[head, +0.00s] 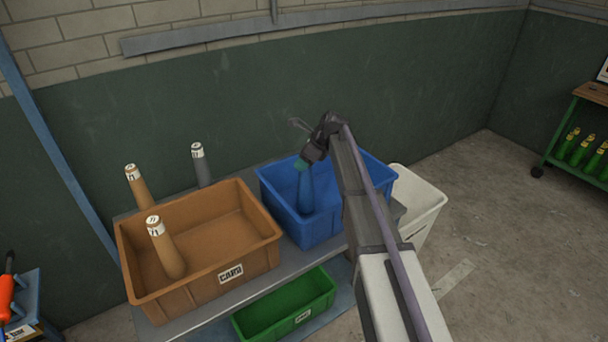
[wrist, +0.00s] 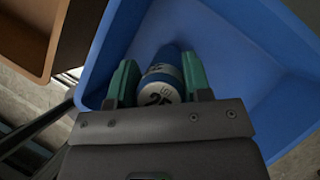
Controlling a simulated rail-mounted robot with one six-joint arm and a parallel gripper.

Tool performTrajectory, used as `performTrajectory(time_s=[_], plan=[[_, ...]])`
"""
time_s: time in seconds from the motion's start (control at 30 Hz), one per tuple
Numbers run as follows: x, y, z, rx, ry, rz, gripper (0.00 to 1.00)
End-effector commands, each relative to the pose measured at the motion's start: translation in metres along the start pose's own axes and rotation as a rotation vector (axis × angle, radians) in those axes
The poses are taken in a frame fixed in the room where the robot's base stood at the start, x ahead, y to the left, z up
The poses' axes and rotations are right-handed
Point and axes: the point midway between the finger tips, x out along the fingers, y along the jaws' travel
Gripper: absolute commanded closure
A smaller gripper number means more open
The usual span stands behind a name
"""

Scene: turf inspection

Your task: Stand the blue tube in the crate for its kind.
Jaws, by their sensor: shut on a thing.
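The blue tube (head: 306,190) is upright inside the blue crate (head: 279,205), with its lower end near the crate's floor. I cannot tell whether it touches the floor. My gripper (head: 303,163) is shut on the tube's top end. In the wrist view, the green fingers of my gripper (wrist: 160,84) lie on both sides of the tube's white label band (wrist: 160,96), and the blue crate (wrist: 225,40) surrounds it. The label's full text is partly hidden by the gripper body.
A green crate (head: 285,308) is on the lower shelf. A white bin (head: 418,205) stands right of the blue crate.

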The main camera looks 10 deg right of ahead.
Motion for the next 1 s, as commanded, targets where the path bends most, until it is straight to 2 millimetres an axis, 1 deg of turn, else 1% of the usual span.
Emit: performTrajectory(time_s=[0.03, 0.07, 0.3, 0.43, 0.47, 0.5, 0.7, 0.93, 1.0], plan=[[0.0182, 0.0001, -0.0117, 0.000, 0.000, 0.000, 0.91], [0.0216, 0.0001, -0.0139, 0.000, 0.000, 0.000, 0.91], [0.0179, 0.0001, -0.0115, 0.000, 0.000, 0.000, 0.91], [0.0219, 0.0001, -0.0141, 0.000, 0.000, 0.000, 0.91], [0.0210, 0.0001, -0.0134, 0.000, 0.000, 0.000, 0.53], [0.0204, 0.0001, -0.0131, 0.000, 0.000, 0.000, 0.49], [0.0203, 0.0001, -0.0131, 0.000, 0.000, 0.000, 0.30], [0.0198, 0.0001, -0.0127, 0.000, 0.000, 0.000, 0.29], [0.0165, 0.0001, -0.0106, 0.000, 0.000, 0.000, 0.29]])
